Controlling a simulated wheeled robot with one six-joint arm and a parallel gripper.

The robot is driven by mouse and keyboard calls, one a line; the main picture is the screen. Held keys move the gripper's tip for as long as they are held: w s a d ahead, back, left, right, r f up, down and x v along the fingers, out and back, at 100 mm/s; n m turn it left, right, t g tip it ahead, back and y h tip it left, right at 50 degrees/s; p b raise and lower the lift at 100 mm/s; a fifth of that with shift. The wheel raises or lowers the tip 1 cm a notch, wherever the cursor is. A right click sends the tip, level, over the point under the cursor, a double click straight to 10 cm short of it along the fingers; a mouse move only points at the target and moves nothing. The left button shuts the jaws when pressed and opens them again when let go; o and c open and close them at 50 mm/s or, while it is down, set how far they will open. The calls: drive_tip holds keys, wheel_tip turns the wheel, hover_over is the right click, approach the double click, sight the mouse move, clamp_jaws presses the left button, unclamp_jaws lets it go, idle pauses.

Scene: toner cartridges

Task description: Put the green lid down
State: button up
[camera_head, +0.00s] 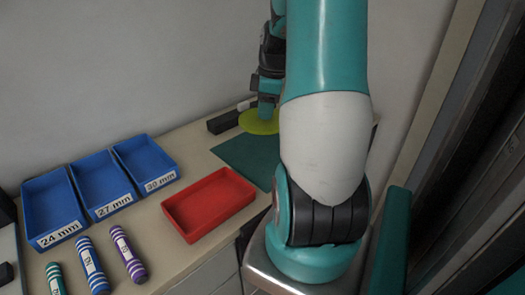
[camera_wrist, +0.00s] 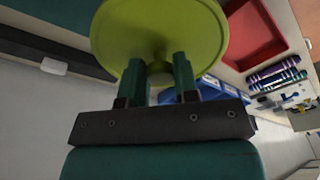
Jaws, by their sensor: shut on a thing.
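The green lid (camera_head: 259,122) is a yellow-green disc at the back of the table in the head view, partly hidden by my arm. In the wrist view the lid (camera_wrist: 160,30) fills the top middle. My gripper (camera_wrist: 159,72) is shut on the small knob at the lid's centre, one finger on each side. In the head view my gripper (camera_head: 266,108) is above the lid. I cannot tell whether the lid touches the surface below it.
A dark green mat (camera_head: 245,158) lies in front of the lid. A black box (camera_head: 222,122) is left of it. A red tray (camera_head: 208,204), several labelled blue trays (camera_head: 145,164) and several striped cartridges (camera_head: 127,254) are further left. The mat's visible part is clear.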

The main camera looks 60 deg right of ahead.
sight(263, 162)
wheel_tip(263, 162, down, 14)
drive_tip(key=shift+r+p, duration=0.1)
drive_tip(key=shift+p, duration=0.4)
drive_tip(key=shift+f, duration=0.3)
drive_tip(key=o, duration=0.9)
drive_tip(key=shift+r, duration=0.1)
drive_tip(key=r, duration=0.4)
drive_tip(key=s+r+b, duration=0.1)
drive_tip(key=r, duration=0.7)
drive_tip(key=shift+s+d+r+b, duration=0.1)
drive_tip(key=shift+s+d+b, duration=0.2)
drive_tip(key=shift+d, duration=0.05)
